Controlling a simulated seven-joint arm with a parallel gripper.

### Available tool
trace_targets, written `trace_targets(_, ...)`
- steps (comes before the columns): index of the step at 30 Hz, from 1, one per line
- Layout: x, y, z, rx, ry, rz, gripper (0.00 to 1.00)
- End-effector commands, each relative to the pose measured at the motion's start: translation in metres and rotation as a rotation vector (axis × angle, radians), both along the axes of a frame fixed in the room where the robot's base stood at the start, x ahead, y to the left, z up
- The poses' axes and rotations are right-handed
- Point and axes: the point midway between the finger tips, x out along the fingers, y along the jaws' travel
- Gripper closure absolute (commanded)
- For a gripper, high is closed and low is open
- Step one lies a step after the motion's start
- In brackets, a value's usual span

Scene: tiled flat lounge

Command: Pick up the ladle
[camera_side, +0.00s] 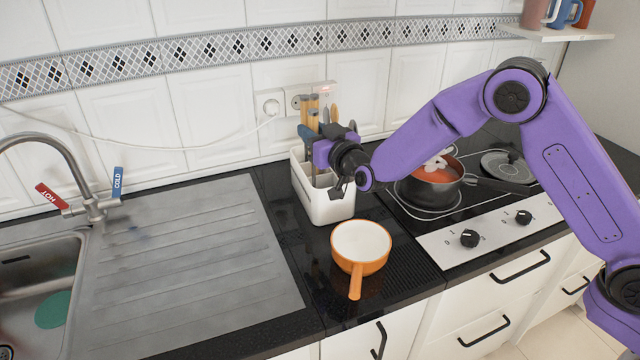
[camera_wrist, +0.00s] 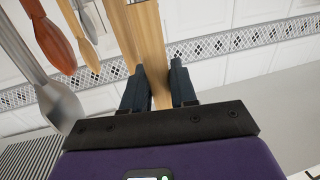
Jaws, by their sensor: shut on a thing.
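The white utensil holder (camera_side: 326,205) stands on the black counter with several upright utensils. My gripper (camera_side: 308,133) is above the holder, at the wooden handles (camera_side: 310,103). In the wrist view my gripper (camera_wrist: 158,88) has its two dark fingers closed on either side of a pale wooden utensil (camera_wrist: 150,45). A grey metal utensil (camera_wrist: 62,108) with a broad end and an orange-brown one (camera_wrist: 52,38) are to the left, apart from the fingers. I cannot tell which of these is the ladle. The lower ends inside the holder are hidden.
An orange saucepan (camera_side: 361,248) sits in front of the holder. A pot (camera_side: 432,190) stands on the hob to the right, under my arm. The steel drainboard (camera_side: 180,265) to the left is clear. Sockets (camera_side: 285,102) are on the wall behind.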

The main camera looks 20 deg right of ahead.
Motion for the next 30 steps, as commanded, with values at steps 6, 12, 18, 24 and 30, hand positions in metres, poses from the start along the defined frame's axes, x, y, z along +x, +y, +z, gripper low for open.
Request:
trace_targets(6,0.000,0.000,0.002,0.001,-0.001,0.000,1.00)
trace_targets(12,0.000,0.000,0.017,0.002,-0.004,0.000,1.00)
trace_targets(18,0.000,0.000,0.048,0.003,-0.006,0.000,1.00)
trace_targets(24,0.000,0.000,0.085,0.003,-0.006,0.000,1.00)
trace_targets(30,0.000,0.000,0.123,0.004,-0.005,-0.001,1.00)
